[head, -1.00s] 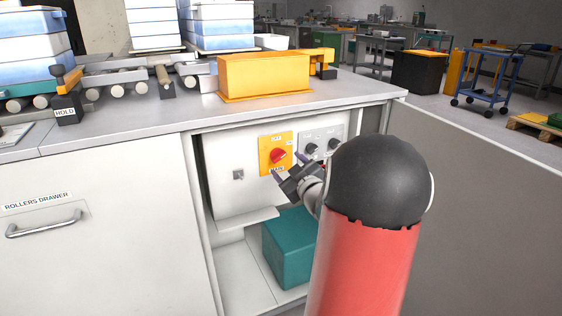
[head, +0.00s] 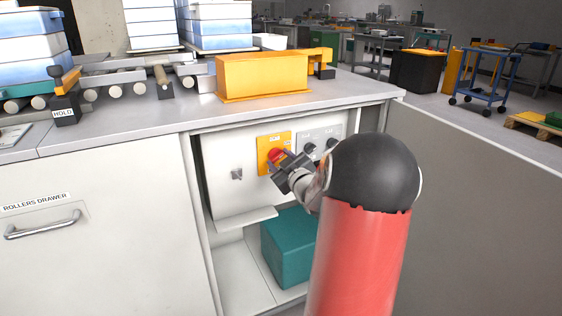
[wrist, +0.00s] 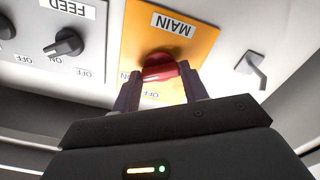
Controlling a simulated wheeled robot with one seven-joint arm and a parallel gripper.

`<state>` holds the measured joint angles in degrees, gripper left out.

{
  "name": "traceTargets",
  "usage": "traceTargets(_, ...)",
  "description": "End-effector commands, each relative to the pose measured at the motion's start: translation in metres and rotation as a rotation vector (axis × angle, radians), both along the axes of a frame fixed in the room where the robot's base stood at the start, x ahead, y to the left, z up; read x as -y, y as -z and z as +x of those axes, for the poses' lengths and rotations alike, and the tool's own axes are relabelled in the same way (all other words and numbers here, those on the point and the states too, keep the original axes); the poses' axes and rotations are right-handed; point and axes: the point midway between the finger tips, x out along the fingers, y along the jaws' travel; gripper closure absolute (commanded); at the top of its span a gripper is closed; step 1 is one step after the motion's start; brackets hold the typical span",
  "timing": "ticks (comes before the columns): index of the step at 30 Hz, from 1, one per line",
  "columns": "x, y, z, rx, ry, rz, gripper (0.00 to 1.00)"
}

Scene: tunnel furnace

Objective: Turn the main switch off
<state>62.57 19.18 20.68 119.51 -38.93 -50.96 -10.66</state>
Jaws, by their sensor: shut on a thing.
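The main switch is a red rotary knob (wrist: 160,67) on a yellow plate (wrist: 194,53) labelled MAIN, seen upside down in the wrist view. In the head view the red knob (head: 276,155) and yellow plate (head: 263,142) are on the white panel inside the cabinet. My gripper (wrist: 160,88) is shut on the red knob, one finger on each side. In the head view my gripper (head: 279,165) reaches the knob from the lower right and covers part of it. The knob's exact angle is hard to tell.
Black knobs, one labelled FEED (wrist: 64,43), sit beside the yellow plate. A small metal latch (wrist: 252,70) is on its other side. A teal box (head: 287,245) stands below the panel. An open cabinet door (head: 470,205) is at the right. A yellow housing (head: 262,75) sits on the counter.

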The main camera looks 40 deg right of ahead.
Motion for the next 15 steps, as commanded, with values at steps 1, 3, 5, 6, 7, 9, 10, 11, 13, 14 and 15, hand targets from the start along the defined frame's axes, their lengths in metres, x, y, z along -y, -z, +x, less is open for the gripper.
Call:
traceTargets(1, -0.0001, 0.0004, -0.0001, 0.000, 0.000, -0.001, 0.79)
traceTargets(3, -0.0002, 0.0008, 0.0000, -0.001, 0.000, -0.006, 0.79)
traceTargets(5, -0.0004, 0.0014, 0.0000, -0.004, -0.001, -0.013, 0.79)
traceTargets(6, -0.0005, 0.0018, 0.0000, -0.005, -0.001, -0.022, 0.79)
traceTargets(7, -0.0005, 0.0023, 0.0001, -0.007, -0.001, -0.031, 0.79)
traceTargets(9, -0.0006, 0.0035, 0.0002, -0.013, -0.001, -0.056, 0.79)
traceTargets(10, -0.0005, 0.0041, 0.0001, -0.016, -0.001, -0.068, 0.79)
traceTargets(11, -0.0006, 0.0045, 0.0001, -0.019, 0.000, -0.084, 0.79)
traceTargets(13, -0.0009, 0.0055, 0.0002, -0.028, -0.001, -0.126, 0.79)
traceTargets(14, -0.0008, 0.0061, 0.0001, -0.033, -0.001, -0.146, 0.79)
traceTargets(15, -0.0015, 0.0063, 0.0006, -0.040, -0.002, -0.176, 0.79)
